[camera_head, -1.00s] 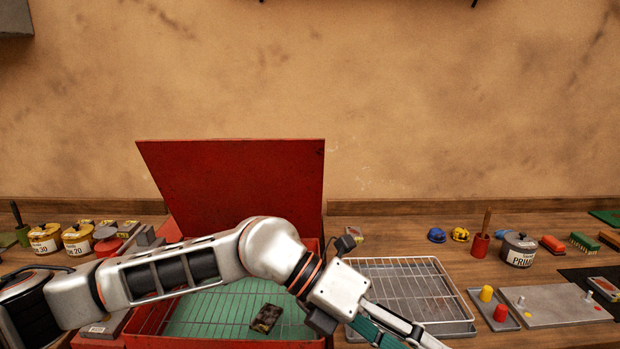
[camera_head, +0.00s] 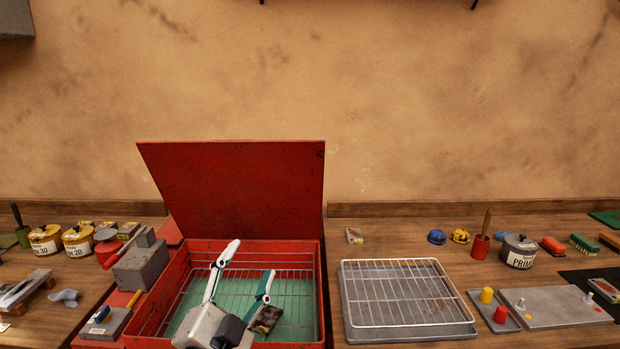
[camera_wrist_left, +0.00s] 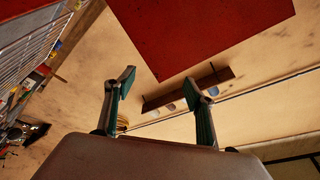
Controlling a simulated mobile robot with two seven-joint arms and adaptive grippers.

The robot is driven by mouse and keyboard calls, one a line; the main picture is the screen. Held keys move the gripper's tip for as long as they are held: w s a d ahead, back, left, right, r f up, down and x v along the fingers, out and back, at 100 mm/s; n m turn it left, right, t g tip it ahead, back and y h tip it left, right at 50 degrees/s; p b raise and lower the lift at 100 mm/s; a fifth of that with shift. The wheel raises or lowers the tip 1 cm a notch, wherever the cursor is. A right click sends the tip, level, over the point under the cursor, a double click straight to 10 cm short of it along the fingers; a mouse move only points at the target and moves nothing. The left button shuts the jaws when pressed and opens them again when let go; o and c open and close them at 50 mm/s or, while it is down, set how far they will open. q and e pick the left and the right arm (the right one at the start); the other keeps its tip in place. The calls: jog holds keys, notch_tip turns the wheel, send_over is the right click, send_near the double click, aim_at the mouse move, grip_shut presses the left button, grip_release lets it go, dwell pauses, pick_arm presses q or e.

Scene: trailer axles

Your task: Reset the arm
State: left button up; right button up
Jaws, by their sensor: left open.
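My left gripper (camera_head: 246,264) is in the lower middle of the head view, in front of and over the red open-lidded box (camera_head: 157,318). Its two fingers with green pads are spread wide and hold nothing. In the left wrist view the open fingers (camera_wrist_left: 160,82) point toward the wall, with nothing between them. The box's red lid also shows in the wrist view (camera_wrist_left: 200,25). My right gripper is not in view.
A dark, dirty block (camera_head: 265,319) lies in the box on a wire rack over green. A wire rack on a grey tray (camera_head: 400,333) stands to the right. Cans (camera_head: 78,241) and grey blocks (camera_head: 143,268) stand left. Wood between box and wall is mostly clear.

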pick_arm(q)
jog(key=s+a+f+n+g+y, duration=0.2)
jog(key=s+a+f+g+y, duration=0.15)
jog(key=a+f, duration=0.45)
jog(key=s+a+f+n+g+y, duration=0.2)
jog(key=s+a+f+g+y, duration=0.15)
jog(key=a+f, duration=0.5)
jog(key=s+a+f+n+g+y, duration=0.1)
jog(key=s+a+f+g, duration=0.25)
jog(key=s+f, duration=0.4)
jog(key=s+a+f+g+y, duration=0.1)
jog(key=s+a+f+g, duration=0.2)
jog(key=s+a+f, duration=0.45)
jog(key=d+f+n+t+h+b, duration=0.3)
jog(key=d+f+h, duration=0.4)
jog(key=d+f, duration=1.1)
jog(key=t+b, duration=0.1)
jog(key=b, duration=0.1)
jog(key=shift+d+f+b, duration=0.3)
jog(key=shift+d+b, duration=0.05)
jog(key=shift+s, duration=0.1)
